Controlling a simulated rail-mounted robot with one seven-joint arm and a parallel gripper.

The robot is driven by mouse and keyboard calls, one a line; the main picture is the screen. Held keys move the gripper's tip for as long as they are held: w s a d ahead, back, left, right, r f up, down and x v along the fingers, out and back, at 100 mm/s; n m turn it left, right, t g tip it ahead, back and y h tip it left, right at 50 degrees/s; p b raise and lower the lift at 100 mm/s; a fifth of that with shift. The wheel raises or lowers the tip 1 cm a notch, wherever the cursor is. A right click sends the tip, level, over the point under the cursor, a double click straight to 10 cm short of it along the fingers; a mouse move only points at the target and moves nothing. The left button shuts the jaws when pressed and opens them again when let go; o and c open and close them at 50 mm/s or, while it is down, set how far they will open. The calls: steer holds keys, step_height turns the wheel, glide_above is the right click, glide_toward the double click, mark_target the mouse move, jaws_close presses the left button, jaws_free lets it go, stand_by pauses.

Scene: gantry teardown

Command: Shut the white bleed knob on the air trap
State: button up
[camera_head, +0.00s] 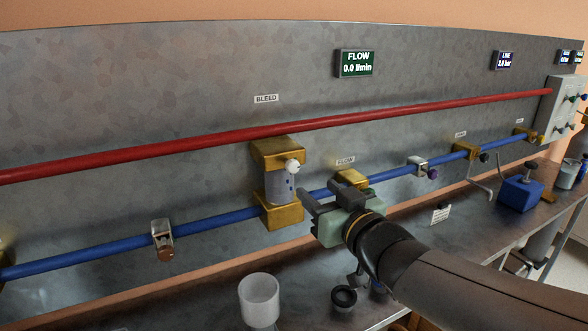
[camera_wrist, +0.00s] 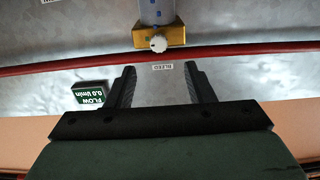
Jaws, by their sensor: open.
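The air trap (camera_head: 280,187) is a clear cylinder between two brass blocks on the blue pipe, under the BLEED label. Its white bleed knob (camera_head: 292,166) sits on the front of the upper brass block. In the wrist view the knob (camera_wrist: 158,43) shows at the top, upside down, on the brass block (camera_wrist: 172,37). My gripper (camera_head: 312,203) is open and empty, just right of the trap's lower block in the head view. In the wrist view the jaws (camera_wrist: 168,88) are apart, with the knob beyond their tips. Neither jaw appears to touch the knob.
A red pipe (camera_head: 200,147) runs above the blue pipe (camera_head: 110,252) along the metal panel. The FLOW display (camera_head: 356,63) reads 0.0 l/min. A brass flow fitting (camera_head: 351,179) is behind my gripper. A white cup (camera_head: 259,299) stands on the bench below.

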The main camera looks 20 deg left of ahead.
mark_target(294, 168)
steer(key=p+x, duration=0.1)
steer(key=x, duration=1)
steer(key=shift+w, duration=0.2)
steer(key=c, duration=1)
